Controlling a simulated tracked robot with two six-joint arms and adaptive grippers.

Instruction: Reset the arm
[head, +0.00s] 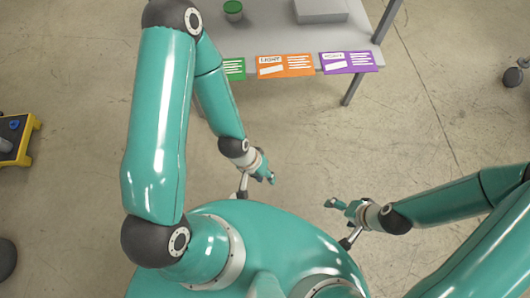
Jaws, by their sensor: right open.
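My left arm comes in from the left and bends down. Its gripper (268,177) hangs over the floor in front of my body, and its fingers are too small and edge-on to show whether they are open. My right arm comes in from the right. Its gripper (334,203) is open, points left and holds nothing that I can see. The two grippers are apart, with bare floor between them. Neither touches the table.
A grey table (268,38) stands ahead with green (234,68), orange (286,65) and purple (347,61) labels on its front edge. A green-lidded container (233,8) and a grey box (320,10) are on it. A yellow-edged object (24,142) is at left. Floor before the table is clear.

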